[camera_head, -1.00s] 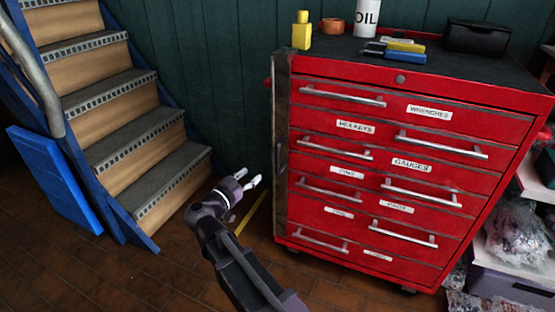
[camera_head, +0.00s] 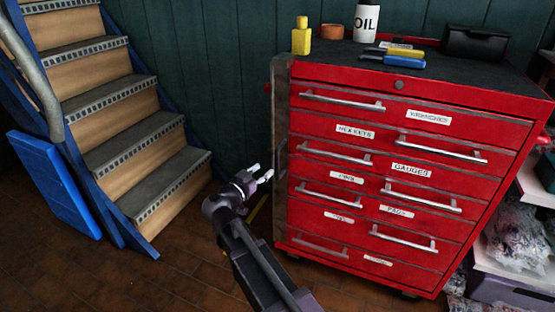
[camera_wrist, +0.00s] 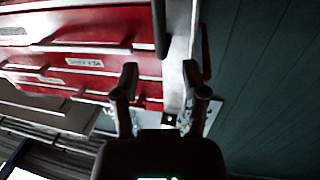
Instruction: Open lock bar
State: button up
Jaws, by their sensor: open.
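The lock bar (camera_head: 280,150) is a worn grey metal strip standing upright along the left front edge of the red tool cabinet (camera_head: 400,85). It looks closed against the cabinet's edge. In the wrist view it is a pale strip (camera_wrist: 177,75) running up between my fingers, with a dark rod-like part (camera_wrist: 160,30) above. My gripper (camera_head: 261,171) is open and empty, just left of the bar at about mid height. In the wrist view the fingers (camera_wrist: 160,70) are spread, the right one overlapping the bar's edge. I cannot tell whether they touch it.
The cabinet's drawers have protruding silver handles (camera_head: 342,101). A yellow bottle (camera_head: 301,38), an oil can (camera_head: 367,22) and a black case (camera_head: 476,41) stand on top. Stairs (camera_head: 140,140) and a blue panel (camera_head: 52,185) are at left. Floor between stairs and cabinet is mostly free.

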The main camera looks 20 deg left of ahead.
aim_at(276, 160)
jog(key=x, duration=0.8)
grip_shut()
